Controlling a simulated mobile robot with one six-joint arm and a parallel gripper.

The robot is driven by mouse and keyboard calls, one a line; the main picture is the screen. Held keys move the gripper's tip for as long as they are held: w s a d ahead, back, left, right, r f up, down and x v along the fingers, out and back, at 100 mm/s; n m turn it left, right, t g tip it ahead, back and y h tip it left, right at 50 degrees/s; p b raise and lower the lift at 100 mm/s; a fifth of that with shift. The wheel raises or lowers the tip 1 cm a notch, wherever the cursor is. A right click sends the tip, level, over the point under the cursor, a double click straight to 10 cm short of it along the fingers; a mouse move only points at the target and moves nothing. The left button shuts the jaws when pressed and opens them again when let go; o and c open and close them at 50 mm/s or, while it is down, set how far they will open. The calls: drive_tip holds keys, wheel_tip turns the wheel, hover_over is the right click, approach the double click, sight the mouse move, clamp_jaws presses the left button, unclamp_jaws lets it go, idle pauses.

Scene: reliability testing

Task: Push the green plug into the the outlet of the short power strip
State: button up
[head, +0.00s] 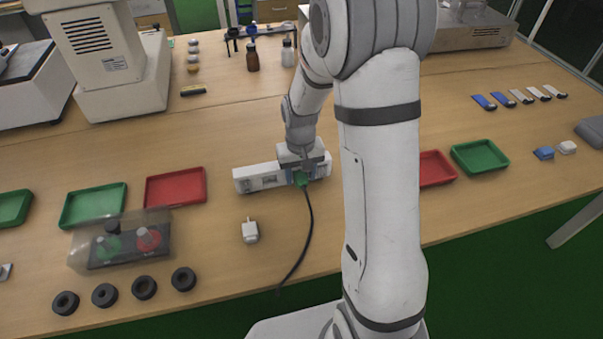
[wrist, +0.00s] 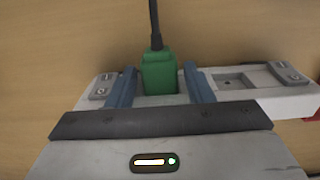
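The white power strip (head: 258,178) lies on the table in front of me; its top with a socket and switches shows in the wrist view (wrist: 232,82). The green plug (head: 301,179) is at the strip, and its black cable trails to the table's front edge. In the wrist view the green plug (wrist: 159,75) stands between the two blue fingers of my gripper (wrist: 160,78). A narrow gap shows on each side of the plug, so the fingers look open around it. The plug's prongs are hidden, so I cannot tell how deep it sits.
A white plug (head: 250,232) lies in front of the strip. A red tray (head: 176,187) and a green tray (head: 93,206) are to the left, with a clear-covered button box (head: 122,243) and black rings (head: 144,287). More trays (head: 480,156) lie right of my arm.

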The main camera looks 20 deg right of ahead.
drive_tip(key=shift+o, duration=1)
wheel_tip(320, 180, up, 8)
drive_tip(key=shift+s+r, duration=0.1)
drive_tip(key=s+r+t+p, duration=0.1)
drive_tip(key=s+r, duration=0.5)
drive_tip(key=s, duration=0.3)
drive_tip(key=s+r+t+p, duration=0.1)
drive_tip(key=s+r+p, duration=0.1)
drive_tip(key=s+r, duration=0.4)
drive_tip(key=s, duration=0.3)
drive_tip(key=shift+s+d+r+t, duration=0.15)
drive_tip(key=shift+s+r+t, duration=0.15)
drive_tip(key=shift+s+r, duration=0.1)
drive_tip(key=shift+c, duration=0.5)
